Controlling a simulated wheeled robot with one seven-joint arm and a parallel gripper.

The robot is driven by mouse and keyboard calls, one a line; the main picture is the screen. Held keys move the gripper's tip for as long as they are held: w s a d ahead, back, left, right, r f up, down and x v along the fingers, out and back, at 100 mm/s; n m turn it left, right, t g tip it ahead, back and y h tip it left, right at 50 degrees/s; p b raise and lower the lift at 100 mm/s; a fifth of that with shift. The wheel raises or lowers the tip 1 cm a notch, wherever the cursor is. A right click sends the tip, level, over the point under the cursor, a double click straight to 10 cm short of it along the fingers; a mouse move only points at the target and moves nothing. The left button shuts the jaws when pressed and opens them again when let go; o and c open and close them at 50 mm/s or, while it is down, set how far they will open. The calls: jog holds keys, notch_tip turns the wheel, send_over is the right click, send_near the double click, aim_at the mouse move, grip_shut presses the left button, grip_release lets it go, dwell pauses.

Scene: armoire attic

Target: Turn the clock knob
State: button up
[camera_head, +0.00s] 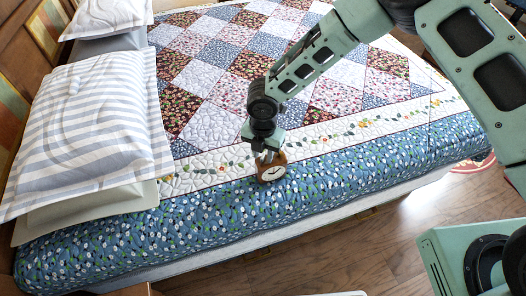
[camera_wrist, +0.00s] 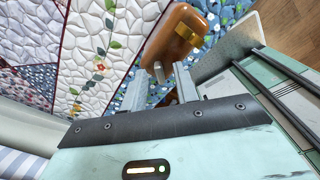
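The clock rests on a patchwork quilt (camera_head: 215,60) covering the bed. Striped pillows (camera_head: 90,125) lie at the left by the wooden headboard (camera_head: 18,50). Wooden floor (camera_head: 385,245) is open in front of the bed at the lower right.

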grip_shut()
